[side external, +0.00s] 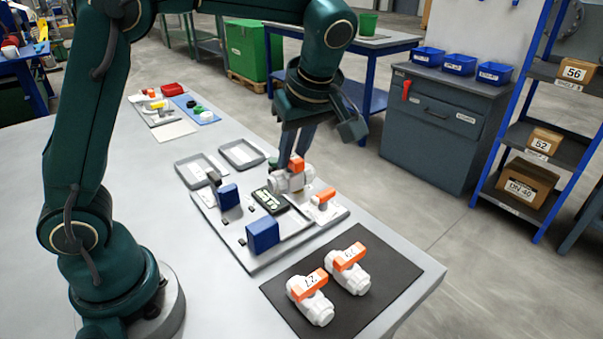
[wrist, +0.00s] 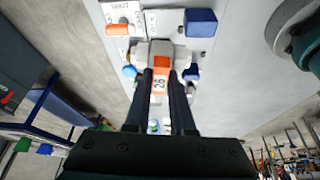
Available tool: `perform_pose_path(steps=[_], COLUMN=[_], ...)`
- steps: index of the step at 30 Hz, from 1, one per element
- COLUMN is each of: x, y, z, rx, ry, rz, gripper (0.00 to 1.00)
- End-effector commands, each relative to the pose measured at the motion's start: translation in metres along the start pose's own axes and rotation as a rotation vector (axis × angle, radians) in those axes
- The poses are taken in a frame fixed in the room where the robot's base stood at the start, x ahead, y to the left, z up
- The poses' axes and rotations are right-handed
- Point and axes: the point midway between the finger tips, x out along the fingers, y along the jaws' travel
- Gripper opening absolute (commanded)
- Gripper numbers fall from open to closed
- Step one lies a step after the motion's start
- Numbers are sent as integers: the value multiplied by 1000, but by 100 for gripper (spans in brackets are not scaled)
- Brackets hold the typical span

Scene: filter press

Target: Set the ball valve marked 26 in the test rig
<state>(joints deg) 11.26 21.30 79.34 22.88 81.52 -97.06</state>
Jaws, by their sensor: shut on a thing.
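The ball valve marked 26 has a white body (side external: 283,182) and an orange handle (side external: 297,164). My gripper (side external: 296,157) points down and is shut on the valve at its handle. In the wrist view the two dark fingers flank the orange handle (wrist: 161,66), where 26 reads. The valve is over the far part of the grey test rig plate (side external: 237,256); I cannot tell whether it rests in a seat or hangs just above.
Two more white valves with orange handles, one marked 27 (side external: 311,296), lie on a black mat (side external: 392,297) at the front right. Two grey trays (side external: 203,169) lie behind the rig.

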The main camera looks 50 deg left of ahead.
Motion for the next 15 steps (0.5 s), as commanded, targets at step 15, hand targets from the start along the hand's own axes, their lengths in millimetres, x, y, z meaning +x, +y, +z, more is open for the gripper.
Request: perform_pose_path(steps=[15], x=[3], y=[-58], z=[-42], rx=[-1318], ry=[-3], rz=[-551], gripper=[0])
